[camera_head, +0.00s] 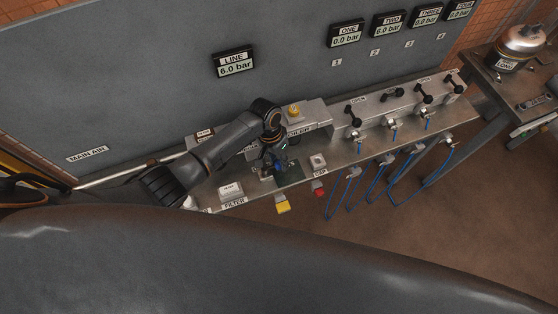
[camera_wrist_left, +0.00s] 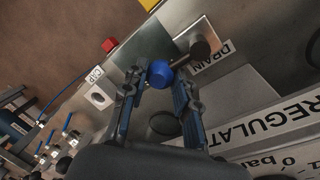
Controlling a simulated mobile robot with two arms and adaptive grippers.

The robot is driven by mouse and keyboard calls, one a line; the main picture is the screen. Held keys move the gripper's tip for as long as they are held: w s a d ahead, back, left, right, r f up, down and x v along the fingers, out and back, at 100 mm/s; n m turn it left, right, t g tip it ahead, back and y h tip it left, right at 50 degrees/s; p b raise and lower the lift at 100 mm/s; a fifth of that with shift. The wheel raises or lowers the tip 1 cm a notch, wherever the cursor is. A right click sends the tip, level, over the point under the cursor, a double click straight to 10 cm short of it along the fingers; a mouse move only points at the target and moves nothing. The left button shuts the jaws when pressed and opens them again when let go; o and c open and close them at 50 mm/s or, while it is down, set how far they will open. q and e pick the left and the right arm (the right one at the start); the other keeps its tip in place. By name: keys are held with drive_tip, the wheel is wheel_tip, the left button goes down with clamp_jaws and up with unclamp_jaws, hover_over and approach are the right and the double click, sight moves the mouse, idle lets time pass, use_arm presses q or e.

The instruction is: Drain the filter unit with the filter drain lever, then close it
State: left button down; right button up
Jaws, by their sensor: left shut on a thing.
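The filter drain lever shows in the left wrist view as a blue knob (camera_wrist_left: 158,74) on a short dark arm. The arm runs to a brown round pivot (camera_wrist_left: 200,49) beside the DRAIN label (camera_wrist_left: 213,59). My left gripper (camera_wrist_left: 163,80) has its two fingers on either side of the blue knob and is shut on it. In the head view my left gripper (camera_head: 278,163) reaches down over the bench and hides most of the lever. A pale block (camera_head: 230,189) stands by the FILTER label (camera_head: 234,203). My right gripper is not in view.
Several black-handled valves with blue hoses (camera_head: 353,190) are farther right. The LINE display (camera_head: 233,62) reads 6.0 bar.

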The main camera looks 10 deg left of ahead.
use_arm(q)
drive_tip(key=c, duration=1)
unclamp_jaws()
drive_tip(key=r, duration=0.4)
drive_tip(key=a+r, duration=0.1)
drive_tip(key=r, duration=0.3)
drive_tip(key=w+a+r, duration=0.1)
drive_tip(key=r, duration=0.2)
drive_tip(key=shift+r, duration=0.4)
